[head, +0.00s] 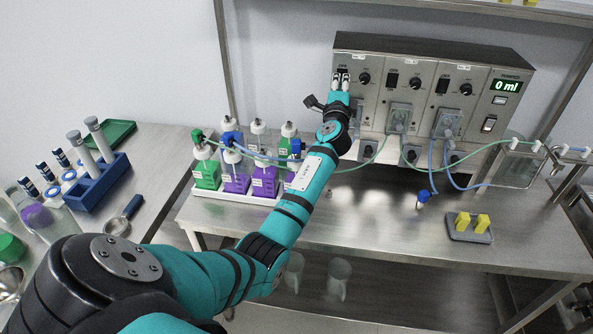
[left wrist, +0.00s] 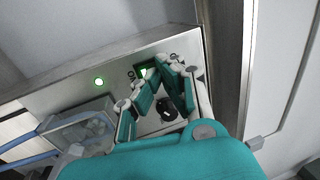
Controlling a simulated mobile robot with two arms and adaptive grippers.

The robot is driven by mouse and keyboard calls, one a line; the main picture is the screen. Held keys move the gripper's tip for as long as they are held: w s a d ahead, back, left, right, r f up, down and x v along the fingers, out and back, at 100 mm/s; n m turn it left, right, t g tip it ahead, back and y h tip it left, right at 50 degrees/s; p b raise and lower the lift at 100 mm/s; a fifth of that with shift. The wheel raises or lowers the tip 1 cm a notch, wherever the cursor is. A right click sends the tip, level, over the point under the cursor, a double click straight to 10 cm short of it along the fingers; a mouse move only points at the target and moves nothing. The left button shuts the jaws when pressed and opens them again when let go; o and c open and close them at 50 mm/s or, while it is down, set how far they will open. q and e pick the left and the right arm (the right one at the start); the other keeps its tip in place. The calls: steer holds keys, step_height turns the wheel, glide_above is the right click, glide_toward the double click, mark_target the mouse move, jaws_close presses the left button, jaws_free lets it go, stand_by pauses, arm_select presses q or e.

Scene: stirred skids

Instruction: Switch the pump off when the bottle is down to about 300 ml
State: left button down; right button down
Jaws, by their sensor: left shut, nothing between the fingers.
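The pump unit (head: 430,62) is a steel box on the back of the bench with several switches and knobs. Its display (head: 506,86) reads 0 ml. My left gripper (head: 341,79) is shut and empty at the leftmost switch (head: 342,72). In the left wrist view, the left fingertips (left wrist: 160,72) are at a green-lit switch (left wrist: 143,72) and partly cover it; I cannot tell if they touch it. Several bottles with green or purple lower parts, among them a purple one (head: 265,183), stand in a white tray (head: 232,197). Their levels are not readable.
Green and blue tubes run along the front of the pump to a clear vessel (head: 520,163) at right. A grey pad (head: 468,232) with yellow pieces lies on the bench. A blue rack (head: 98,186) stands on the left table. The bench front middle is clear.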

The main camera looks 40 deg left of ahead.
arm_select(q)
steer(key=shift+w+a, duration=0.1)
steer(key=shift+w+a+b, duration=0.2)
steer(key=shift+w+b, duration=0.15)
steer(key=shift+b, duration=0.05)
steer(key=shift+w+a+r+b, duration=0.1)
steer(key=shift+r+b, duration=0.1)
steer(key=shift+b, duration=0.1)
steer(key=shift+f+p, duration=0.1)
steer(key=shift+p, duration=0.35)
steer(key=shift+s+d, duration=0.35)
steer(key=shift+s, duration=0.15)
